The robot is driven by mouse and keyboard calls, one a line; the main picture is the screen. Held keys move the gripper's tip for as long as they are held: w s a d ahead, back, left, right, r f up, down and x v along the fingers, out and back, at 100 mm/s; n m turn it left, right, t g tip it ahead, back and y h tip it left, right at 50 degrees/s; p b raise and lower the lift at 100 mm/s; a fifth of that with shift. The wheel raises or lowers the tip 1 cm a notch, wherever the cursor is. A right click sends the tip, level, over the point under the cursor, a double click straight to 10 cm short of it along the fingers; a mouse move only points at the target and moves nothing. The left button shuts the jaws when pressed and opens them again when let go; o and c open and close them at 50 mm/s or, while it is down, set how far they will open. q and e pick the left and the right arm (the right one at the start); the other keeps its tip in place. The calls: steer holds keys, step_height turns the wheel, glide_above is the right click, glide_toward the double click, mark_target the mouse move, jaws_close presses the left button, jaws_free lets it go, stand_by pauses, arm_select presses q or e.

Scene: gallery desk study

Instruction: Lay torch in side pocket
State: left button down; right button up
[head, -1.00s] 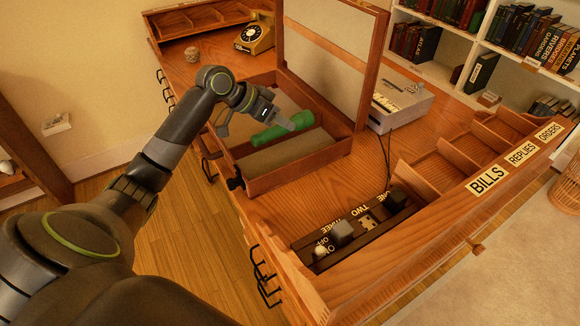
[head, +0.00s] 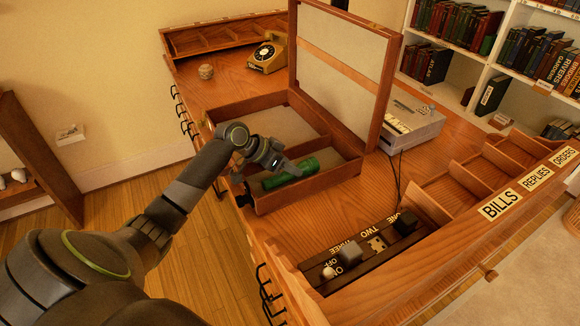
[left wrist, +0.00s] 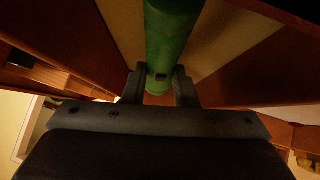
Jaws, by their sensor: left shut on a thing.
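The green torch (head: 298,171) is in the near, narrow compartment (head: 326,157) of the open wooden case (head: 312,190), lying roughly along its length. I cannot tell if it touches the floor of the compartment. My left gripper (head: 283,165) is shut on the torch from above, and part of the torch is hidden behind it. In the left wrist view the torch (left wrist: 172,35) runs away between the two fingers (left wrist: 160,88), with the pale case lining on both sides. My right gripper is not in view.
The case lid (head: 340,65) stands upright behind. A grey machine with keys (head: 412,122) sits right of the case. A rotary telephone (head: 268,54) and a round ball (head: 206,71) are at the back. A switch panel (head: 365,250) and labelled trays (head: 480,172) are at the front right.

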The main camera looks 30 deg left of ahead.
arm_select(q)
steer(key=shift+f, duration=0.1)
steer(key=c, duration=1.2)
jaws_free()
steer(key=shift+o, duration=0.2)
steer(key=shift+r, duration=0.2)
steer(key=v, duration=1.2)
steer(key=shift+f, duration=0.1)
